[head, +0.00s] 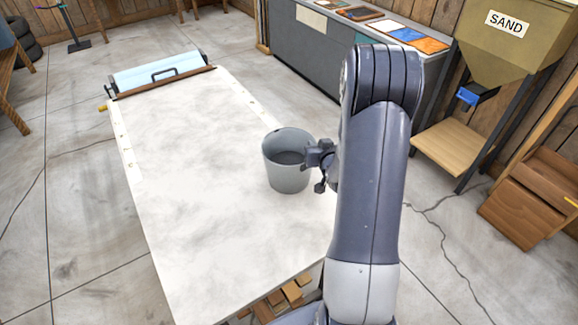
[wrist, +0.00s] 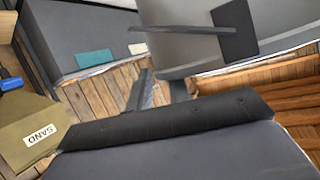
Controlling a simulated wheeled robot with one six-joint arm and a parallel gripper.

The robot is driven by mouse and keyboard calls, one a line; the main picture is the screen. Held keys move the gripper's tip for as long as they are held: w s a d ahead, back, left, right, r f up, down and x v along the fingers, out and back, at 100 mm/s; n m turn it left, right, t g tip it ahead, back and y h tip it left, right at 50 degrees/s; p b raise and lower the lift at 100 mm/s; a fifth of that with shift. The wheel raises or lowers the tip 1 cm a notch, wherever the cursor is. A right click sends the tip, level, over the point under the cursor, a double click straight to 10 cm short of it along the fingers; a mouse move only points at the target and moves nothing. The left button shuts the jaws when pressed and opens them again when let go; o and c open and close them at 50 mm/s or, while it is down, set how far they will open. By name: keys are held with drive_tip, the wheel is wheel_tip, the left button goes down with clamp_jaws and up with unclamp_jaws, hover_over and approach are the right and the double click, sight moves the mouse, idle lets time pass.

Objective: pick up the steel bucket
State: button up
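The steel bucket (head: 286,178) is grey and stands upright on the right part of the white-topped table (head: 200,190). Its inside looks darker grey. My gripper (head: 317,164) is at the bucket's right side in the head view, close to its rim and wall. The fingers look spread apart, and I see nothing clamped between them. In the wrist view the bucket's grey wall (wrist: 185,45) fills the top, with a dark finger pad (wrist: 235,30) in front of it. Whether the fingers touch the bucket is unclear. My arm hides the table's right edge.
A roller with a handle (head: 165,72) lies across the table's far end. A grey counter with colour samples (head: 310,50) stands behind. A sand hopper (head: 505,40) and a wooden drawer unit (head: 530,200) stand at the right. The table's left and middle are clear.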

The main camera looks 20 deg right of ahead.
clamp_jaws()
drive_tip(key=shift+s+f, duration=0.1)
drive_tip(key=shift+f, duration=0.05)
idle(0.9)
